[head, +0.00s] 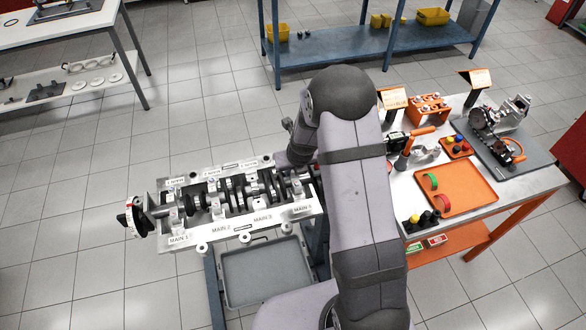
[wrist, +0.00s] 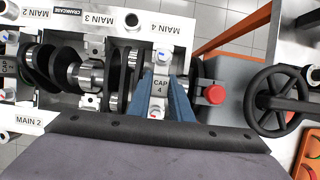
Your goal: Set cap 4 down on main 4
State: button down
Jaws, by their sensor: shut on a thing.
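Cap 4 (wrist: 160,88), a light metal block with a "CAP 4" label, is between the two blue fingers of my gripper (wrist: 161,79) in the wrist view. The gripper is shut on it. The cap is over the crankshaft's right end, in line with the MAIN 4 label (wrist: 166,27) on the engine block (wrist: 115,24). I cannot tell whether it touches the main 4 seat, which is hidden under it. In the head view, the MAIN 4 label (head: 303,208) is at the block's right end; my arm hides the cap and fingers.
The crankshaft (wrist: 60,70) lies in the block left of the fingers. Close on the right are a red button (wrist: 215,94) on a grey housing and a black handwheel (wrist: 280,101). An orange tray (head: 468,191) is on the bench right of my arm. A grey tray (head: 265,275) is below the block.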

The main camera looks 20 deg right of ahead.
jog(key=c, duration=1.8)
grip_release()
jog(key=shift+c, duration=0.2)
jog(key=shift+r+p, duration=1.5)
jog(key=shift+p, duration=0.45)
jog(key=o, duration=0.6)
jog(key=shift+c, duration=0.2)
jog(key=p+v, duration=0.2)
jog(key=v, duration=0.5)
jog(key=shift+p, duration=0.4)
